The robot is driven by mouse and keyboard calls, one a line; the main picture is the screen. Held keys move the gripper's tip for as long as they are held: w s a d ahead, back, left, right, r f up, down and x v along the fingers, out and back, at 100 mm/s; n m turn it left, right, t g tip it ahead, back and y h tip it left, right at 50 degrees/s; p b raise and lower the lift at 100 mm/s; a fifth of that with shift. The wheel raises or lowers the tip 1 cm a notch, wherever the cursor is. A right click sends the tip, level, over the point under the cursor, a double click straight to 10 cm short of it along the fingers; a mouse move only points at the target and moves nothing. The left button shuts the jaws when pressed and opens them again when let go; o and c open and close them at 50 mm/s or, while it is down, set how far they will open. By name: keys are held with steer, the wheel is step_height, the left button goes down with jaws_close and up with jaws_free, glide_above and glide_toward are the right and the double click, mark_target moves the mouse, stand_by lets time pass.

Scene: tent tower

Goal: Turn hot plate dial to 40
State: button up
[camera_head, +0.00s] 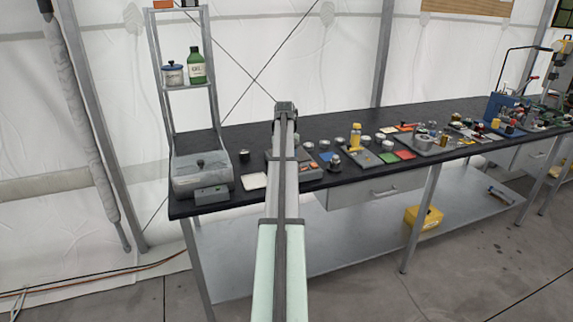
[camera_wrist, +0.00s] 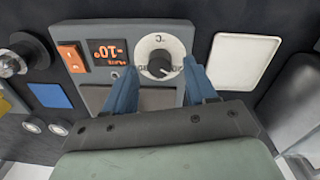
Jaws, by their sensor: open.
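The hot plate's control panel (camera_wrist: 135,35) fills the upper middle of the wrist view. Its round white dial (camera_wrist: 157,52) has a dark knob in the middle. An orange-lit display (camera_wrist: 108,53) sits to the left of the dial, showing upside down what looks like a small number, hard to read for sure. My gripper (camera_wrist: 159,70) is open, with one blue finger on each side of the dial's lower part; I cannot tell whether they touch it. In the head view the hot plate (camera_head: 308,170) is partly hidden behind my arm.
An orange switch (camera_wrist: 72,57) is left of the display. A white square pad (camera_wrist: 243,60) lies right of the hot plate. A blue square (camera_wrist: 50,95) lies left. In the head view, a grey box-shaped device (camera_head: 202,175) stands at the bench's left end.

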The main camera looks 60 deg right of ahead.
steer(key=shift+f, duration=0.75)
jaws_close()
